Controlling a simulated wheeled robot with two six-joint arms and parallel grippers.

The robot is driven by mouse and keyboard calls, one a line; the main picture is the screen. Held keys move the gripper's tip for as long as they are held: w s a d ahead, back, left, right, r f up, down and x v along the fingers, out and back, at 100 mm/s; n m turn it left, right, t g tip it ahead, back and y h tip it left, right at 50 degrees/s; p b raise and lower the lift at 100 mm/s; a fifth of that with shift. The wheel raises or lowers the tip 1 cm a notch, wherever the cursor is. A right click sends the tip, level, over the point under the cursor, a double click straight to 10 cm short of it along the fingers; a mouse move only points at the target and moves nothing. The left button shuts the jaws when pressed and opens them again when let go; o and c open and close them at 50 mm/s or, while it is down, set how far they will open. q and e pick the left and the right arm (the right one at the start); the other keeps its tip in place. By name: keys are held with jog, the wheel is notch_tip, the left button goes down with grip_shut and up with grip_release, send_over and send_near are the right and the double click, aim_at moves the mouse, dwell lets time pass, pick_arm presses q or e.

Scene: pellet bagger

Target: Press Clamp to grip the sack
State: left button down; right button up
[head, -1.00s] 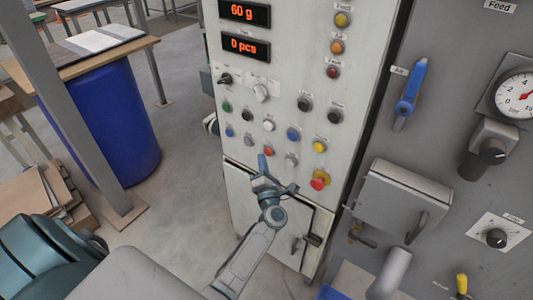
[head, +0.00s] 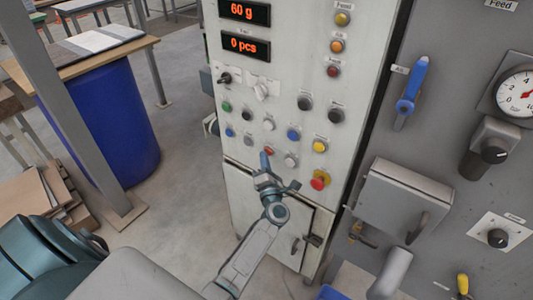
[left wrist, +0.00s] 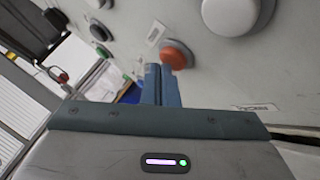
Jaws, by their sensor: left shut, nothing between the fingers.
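The pale control panel (head: 240,185) carries several coloured push buttons with labels too small to read, so I cannot tell which one is Clamp. My left gripper (head: 265,161) is shut and empty, its blue fingertips close to the red button (head: 269,152). In the left wrist view the shut fingers (left wrist: 160,84) point at the panel beside the red-orange button (left wrist: 177,54), partly overlapping it. I cannot tell whether they touch. A white button (head: 291,160) is just right of the tips. My right gripper is not in view.
A red emergency-stop knob (head: 318,181) on a yellow base sits to the right of the gripper. A grey box (head: 405,200) juts from the machine on the right.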

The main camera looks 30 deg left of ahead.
pick_arm(q)
jog(key=shift+w, duration=0.1)
dwell(0.3)
jog(key=shift+s, duration=0.75)
jog(key=s+p, duration=0.1)
jog(key=s, duration=0.5)
jog(key=shift+a+p, duration=0.25)
jog(key=shift+p, duration=0.15)
dwell(0.4)
